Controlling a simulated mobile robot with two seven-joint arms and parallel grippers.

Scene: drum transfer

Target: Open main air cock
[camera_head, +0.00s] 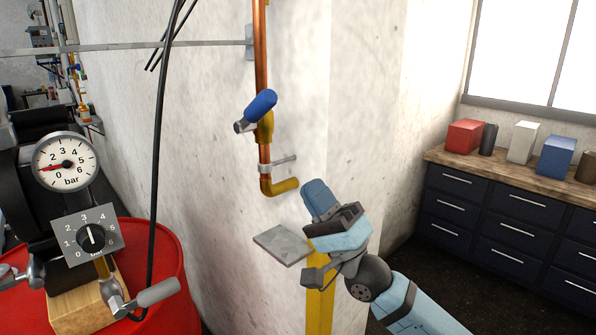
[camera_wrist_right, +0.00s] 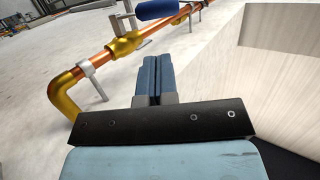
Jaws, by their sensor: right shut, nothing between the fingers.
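The main air cock is a brass valve (camera_head: 265,127) on a vertical copper pipe (camera_head: 261,60) on the white wall, with a blue handle (camera_head: 260,104) tilted across the pipe. In the right wrist view the brass valve body (camera_wrist_right: 126,44) and the blue handle (camera_wrist_right: 152,8) show beyond my fingers. My right gripper (camera_head: 314,186) is shut and empty, below and to the right of the handle and close to the brass elbow (camera_head: 284,187). Its fingers (camera_wrist_right: 154,72) lie together in the wrist view and are apart from the handle. My left gripper is not in view.
A pressure gauge (camera_head: 66,162) and dial (camera_head: 90,234) stand by a red drum (camera_head: 175,300) at left. A black cable (camera_head: 157,170) hangs before the wall. Dark drawers (camera_head: 485,215) stand at right.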

